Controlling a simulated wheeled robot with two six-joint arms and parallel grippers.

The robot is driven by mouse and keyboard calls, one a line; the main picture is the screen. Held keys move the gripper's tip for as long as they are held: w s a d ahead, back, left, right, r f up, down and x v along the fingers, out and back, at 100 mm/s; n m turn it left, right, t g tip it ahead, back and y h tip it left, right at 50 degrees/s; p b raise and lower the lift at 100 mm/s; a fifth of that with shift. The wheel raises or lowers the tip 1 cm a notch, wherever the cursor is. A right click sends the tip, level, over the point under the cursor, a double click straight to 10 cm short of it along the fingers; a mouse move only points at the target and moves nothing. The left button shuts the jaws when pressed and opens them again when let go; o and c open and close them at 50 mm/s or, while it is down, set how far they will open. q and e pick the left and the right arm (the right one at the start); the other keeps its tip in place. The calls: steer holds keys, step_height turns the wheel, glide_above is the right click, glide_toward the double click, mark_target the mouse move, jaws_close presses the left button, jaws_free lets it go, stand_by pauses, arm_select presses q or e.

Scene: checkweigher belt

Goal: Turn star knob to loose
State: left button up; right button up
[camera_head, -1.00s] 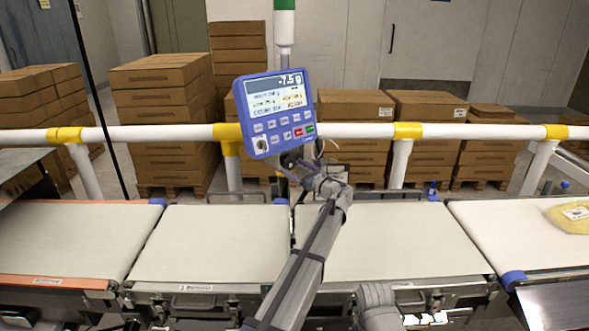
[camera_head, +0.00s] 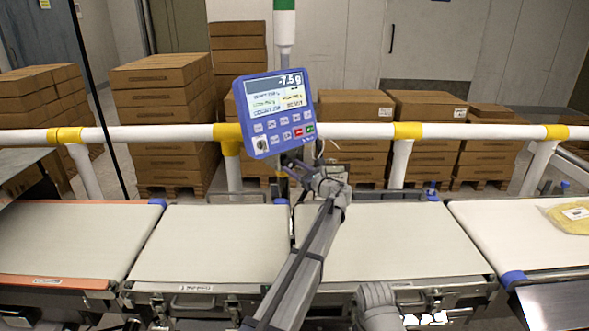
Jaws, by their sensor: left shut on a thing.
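The blue checkweigher display (camera_head: 275,112) is tilted on its post behind the belts and reads -7.5 g. My left gripper (camera_head: 291,167) is just below the display's lower right edge, at its mount on the post. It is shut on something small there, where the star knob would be. The knob itself is hidden behind the fingers and wrist, so its angle cannot be read.
A white rail with yellow joints (camera_head: 360,132) runs behind the belts. Two middle belts (camera_head: 212,245) are empty. A yellow pack (camera_head: 570,217) lies on the right belt (camera_head: 495,235). Stacked cartons (camera_head: 165,95) stand behind the rail.

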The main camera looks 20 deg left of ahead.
arm_select(q)
steer(key=shift+n, duration=0.3)
jaws_close()
steer(key=n, duration=1.4)
steer(key=shift+n, duration=2.8)
steer(key=shift+s, duration=0.1)
steer(key=o, duration=1.3)
jaws_free()
steer(key=shift+c, duration=0.2)
